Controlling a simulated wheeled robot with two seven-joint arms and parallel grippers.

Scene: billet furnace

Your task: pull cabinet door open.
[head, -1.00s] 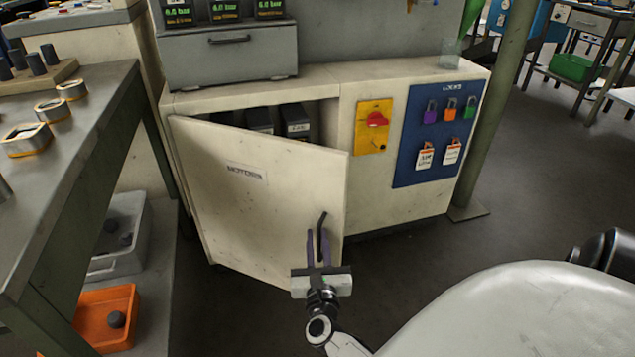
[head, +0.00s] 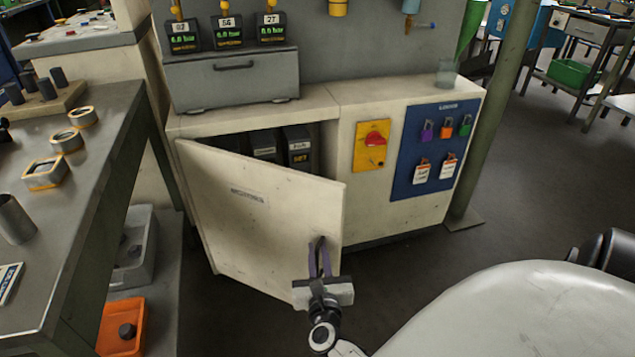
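The cream cabinet door (head: 255,215) is hinged on its left side and stands partly open, swung out toward me. Dark labelled boxes (head: 297,147) show inside the cabinet through the gap above the door. My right gripper (head: 318,246) is at the lower part of the door's free right edge. Its two fingers are close together around the dark door handle, which they mostly hide. My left gripper is not in view.
A grey workbench (head: 95,200) with metal rings stands close on the left. An orange bin (head: 125,325) and a grey bin (head: 133,262) are below it. A red switch (head: 374,140) and a blue lock board (head: 410,160) are on the cabinet's fixed right front.

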